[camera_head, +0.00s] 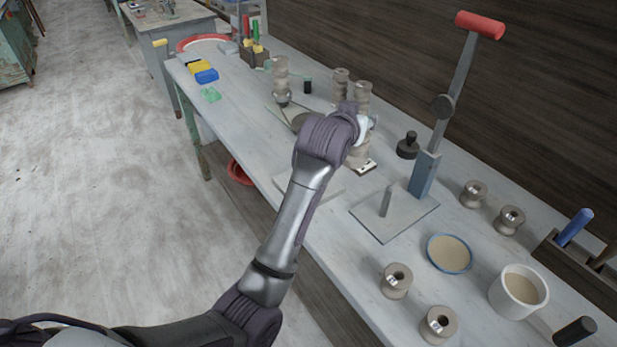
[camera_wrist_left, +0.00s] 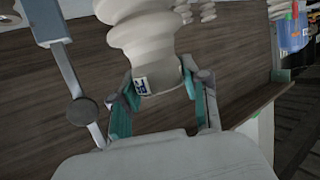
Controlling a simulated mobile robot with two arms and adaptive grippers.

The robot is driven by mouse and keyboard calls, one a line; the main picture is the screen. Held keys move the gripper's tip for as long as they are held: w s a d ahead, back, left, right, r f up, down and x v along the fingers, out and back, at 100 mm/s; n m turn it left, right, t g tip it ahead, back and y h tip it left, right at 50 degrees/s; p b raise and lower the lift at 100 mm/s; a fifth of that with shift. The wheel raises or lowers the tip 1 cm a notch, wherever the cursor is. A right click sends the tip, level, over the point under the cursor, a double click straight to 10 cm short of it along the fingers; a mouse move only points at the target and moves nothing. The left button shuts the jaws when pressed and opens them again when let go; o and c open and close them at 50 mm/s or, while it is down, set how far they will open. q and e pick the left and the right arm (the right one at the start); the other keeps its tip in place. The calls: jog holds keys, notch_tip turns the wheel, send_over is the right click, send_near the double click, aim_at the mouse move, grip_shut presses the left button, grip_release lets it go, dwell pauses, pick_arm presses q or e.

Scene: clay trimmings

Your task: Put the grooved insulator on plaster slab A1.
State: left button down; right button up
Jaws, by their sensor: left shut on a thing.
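My left gripper (camera_head: 364,126) is shut on a grey-beige grooved insulator (camera_head: 357,156), partly hidden by my wrist in the head view. In the left wrist view the teal-padded fingers (camera_wrist_left: 162,98) grip the ribbed insulator (camera_wrist_left: 145,38) at its end, beside a small dark-and-white tag. I cannot tell whether it touches the bench. A pale flat slab (camera_head: 322,187) lies partly behind my forearm. No slab label is readable. My right gripper is out of view.
Tall insulators stand behind my gripper (camera_head: 340,80) and farther left (camera_head: 281,68). A lever press (camera_head: 424,175) with a red handle stands to the right on a base plate (camera_head: 408,217). Short insulators (camera_head: 396,281), a blue-rimmed dish (camera_head: 449,253) and a white pot (camera_head: 517,291) occupy the near right.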

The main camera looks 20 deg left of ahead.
pick_arm(q)
jog(key=a+f+p, duration=0.3)
jog(key=a+f, duration=0.7)
jog(key=a, duration=0.1)
jog(key=shift+w+a+f, duration=0.2)
jog(key=shift+w, duration=0.1)
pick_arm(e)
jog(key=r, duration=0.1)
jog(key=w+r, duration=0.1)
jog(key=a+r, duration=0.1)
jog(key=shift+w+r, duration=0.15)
pick_arm(q)
jog(key=shift+f, duration=0.15)
jog(key=c, duration=0.6)
grip_release()
jog(key=shift+s+f, duration=0.1)
jog(key=shift+o, duration=0.2)
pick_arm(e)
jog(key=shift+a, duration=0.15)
